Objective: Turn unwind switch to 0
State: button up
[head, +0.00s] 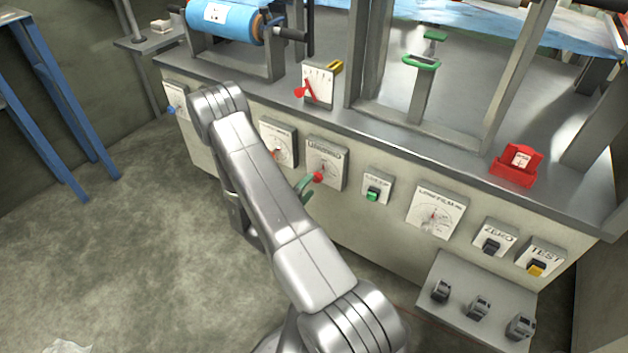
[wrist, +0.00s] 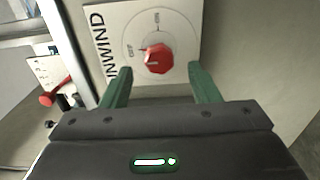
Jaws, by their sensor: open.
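The unwind switch is a red knob (wrist: 157,58) on a white plate (wrist: 183,20) lettered UNWIND along its left side in the wrist view. Small position marks sit above and left of the knob; which one it points at is not clear. In the head view the red knob (head: 319,177) shows low on its plate (head: 326,157) on the machine's front. My gripper (wrist: 160,74) is open and empty. Its two green fingers point toward the plate, one each side of the knob and apart from it. In the head view my arm partly hides the gripper (head: 307,187).
To the left is another dial plate (head: 279,142), partly behind my arm. To the right are a green-button box (head: 377,187), a gauge (head: 436,212) and ZERO (head: 494,239) and TEST (head: 541,257) switches. A red-lever box (head: 318,84) stands on the machine top.

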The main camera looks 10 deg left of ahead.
aim_at(315, 180)
jog(key=v, duration=0.9)
jog(key=shift+p, duration=0.35)
jog(key=shift+w+d, duration=0.1)
jog(key=b+x, duration=0.1)
jog(key=x, duration=1.2)
jog(key=shift+w+d, duration=0.1)
jog(key=shift+w, duration=0.2)
